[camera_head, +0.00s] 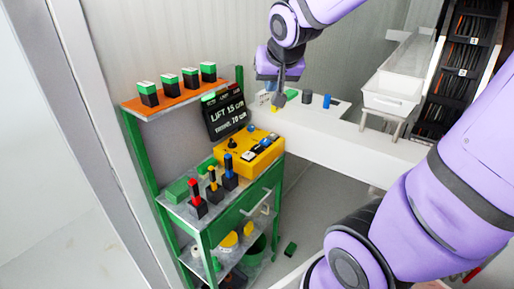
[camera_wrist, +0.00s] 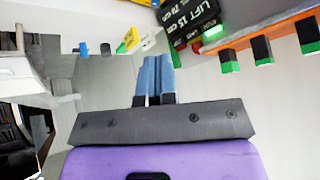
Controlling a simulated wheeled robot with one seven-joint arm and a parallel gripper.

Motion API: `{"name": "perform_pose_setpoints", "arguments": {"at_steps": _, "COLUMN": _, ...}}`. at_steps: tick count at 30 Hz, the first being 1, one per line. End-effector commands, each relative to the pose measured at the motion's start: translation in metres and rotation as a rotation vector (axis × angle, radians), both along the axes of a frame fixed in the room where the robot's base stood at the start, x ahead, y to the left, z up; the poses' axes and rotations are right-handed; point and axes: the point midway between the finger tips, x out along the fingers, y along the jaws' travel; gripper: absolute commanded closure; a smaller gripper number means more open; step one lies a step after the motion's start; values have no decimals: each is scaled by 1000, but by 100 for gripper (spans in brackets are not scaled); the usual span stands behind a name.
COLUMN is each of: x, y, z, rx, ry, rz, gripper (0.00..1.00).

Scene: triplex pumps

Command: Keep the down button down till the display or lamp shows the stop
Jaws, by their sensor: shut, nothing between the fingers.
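My gripper (camera_head: 280,101) is shut and empty, pointing down over the left end of the white bench. In the wrist view its two blue fingers (camera_wrist: 156,58) are together. The dark display (camera_head: 226,115) reads "LIFT 15 cm" with a smaller second line I cannot read surely; it also shows in the wrist view (camera_wrist: 192,20). A green lit strip (camera_head: 212,96) sits at its top edge. The yellow control box (camera_head: 240,162) stands on the green cart, with a black knob and white and blue controls on top. I cannot tell which is the down button. My gripper is apart from this box.
The green cart (camera_head: 248,217) has an orange top shelf (camera_head: 172,101) with several green-topped black blocks, and red, yellow and blue-topped posts lower down.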

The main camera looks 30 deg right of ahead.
Motion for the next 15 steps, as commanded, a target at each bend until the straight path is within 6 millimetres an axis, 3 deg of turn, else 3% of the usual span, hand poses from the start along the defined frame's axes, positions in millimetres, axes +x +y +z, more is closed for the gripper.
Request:
{"name": "perform_pose_setpoints", "arguments": {"at_steps": 6, "x": 50, "y": -24, "z": -28, "rx": 40, "ry": -60, "rz": -89, "gripper": 100}}
{"name": "perform_pose_setpoints", "arguments": {"at_steps": 15, "x": 108, "y": -52, "z": -76, "rx": 125, "ry": -143, "rz": -178, "gripper": 100}}
